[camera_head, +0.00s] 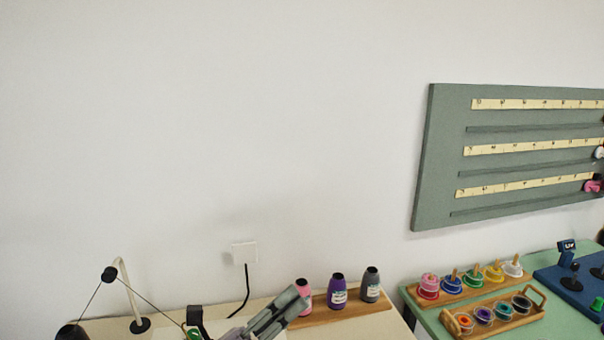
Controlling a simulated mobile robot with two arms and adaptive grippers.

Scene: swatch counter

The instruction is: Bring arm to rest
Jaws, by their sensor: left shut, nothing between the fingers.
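My left gripper (283,309) is at the bottom middle of the head view, above the cream table (398,327). Its grey fingers are shut with nothing between them and point up and to the right. The fingertips overlap the pink thread cone (304,290) in the picture; I cannot tell whether they touch it. Most of my left arm is below the picture's edge. My right gripper is not in view.
A purple cone (338,290) and a grey cone (372,283) stand on a wooden board (366,310). A green table (558,325) at right holds wooden racks of coloured spools. A desk lamp (138,325) stands at left. A grey-green ruler board (440,160) hangs on the wall.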

